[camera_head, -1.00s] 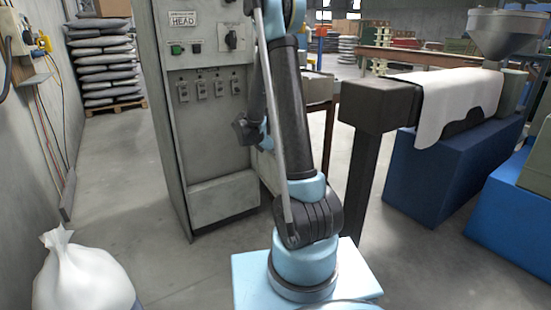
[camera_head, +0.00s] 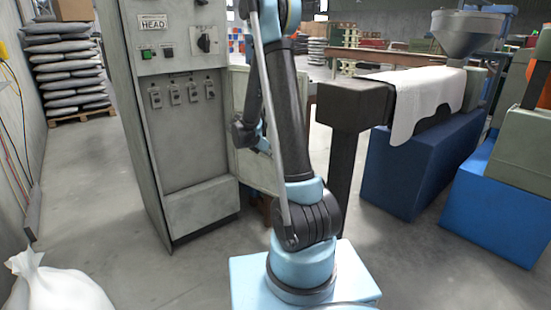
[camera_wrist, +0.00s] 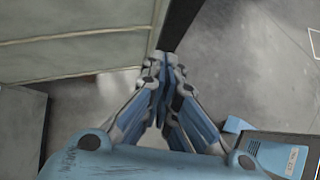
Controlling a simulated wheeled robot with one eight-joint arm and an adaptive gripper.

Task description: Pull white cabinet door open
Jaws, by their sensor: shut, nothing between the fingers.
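The pale grey-white cabinet (camera_head: 185,130) stands left of my arm in the head view, with its labelled control front facing me. A pale door-like panel (camera_head: 258,172) stands out from its right side, partly hidden by my arm. The head view does not clearly show the gripper.
A white sack (camera_head: 60,288) lies at the lower left. Stacked sacks (camera_head: 65,65) stand far left. Floor left of the cabinet is clear.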

